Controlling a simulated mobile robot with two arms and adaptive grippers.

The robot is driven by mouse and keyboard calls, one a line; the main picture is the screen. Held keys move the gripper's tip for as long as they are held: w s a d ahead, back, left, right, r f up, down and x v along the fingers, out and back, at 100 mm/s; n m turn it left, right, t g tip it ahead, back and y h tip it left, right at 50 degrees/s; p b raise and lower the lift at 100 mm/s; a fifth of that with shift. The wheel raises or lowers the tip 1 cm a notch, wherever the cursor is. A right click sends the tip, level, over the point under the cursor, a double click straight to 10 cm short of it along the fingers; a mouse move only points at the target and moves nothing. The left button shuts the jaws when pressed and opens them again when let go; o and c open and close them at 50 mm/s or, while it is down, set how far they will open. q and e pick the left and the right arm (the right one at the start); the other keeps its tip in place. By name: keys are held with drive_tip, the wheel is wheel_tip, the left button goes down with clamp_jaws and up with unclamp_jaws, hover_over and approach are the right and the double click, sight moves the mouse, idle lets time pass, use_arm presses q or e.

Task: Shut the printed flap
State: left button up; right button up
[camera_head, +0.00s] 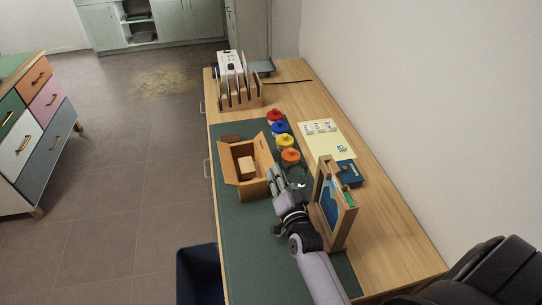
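An open brown cardboard box (236,187) stands on the green desk mat, with a lighter tan block (247,167) inside. Its flaps stand out around the opening; the right-hand flap (263,152) is raised. I cannot make out print on any flap at this size. My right gripper (277,179) is low over the mat, just right of the box's near right corner. Its fingers point away from me, and I cannot tell whether they touch the box or how far apart they are. My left gripper is not in view.
Jars with red (275,115), blue (280,128), yellow (285,140) and orange (290,156) lids line the box's right side. A wooden frame (347,222) stands right of my arm. A wooden rack (240,102) is behind. The mat (232,230) is clear nearer me.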

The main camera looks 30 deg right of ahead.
sight(271, 157)
drive_tip(key=x, duration=0.7)
drive_tip(key=shift+w, duration=0.4)
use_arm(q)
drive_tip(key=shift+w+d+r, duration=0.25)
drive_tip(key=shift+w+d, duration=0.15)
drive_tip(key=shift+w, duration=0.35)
use_arm(e)
drive_tip(key=shift+w, duration=0.1)
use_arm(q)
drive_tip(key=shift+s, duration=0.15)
use_arm(e)
clamp_jaws()
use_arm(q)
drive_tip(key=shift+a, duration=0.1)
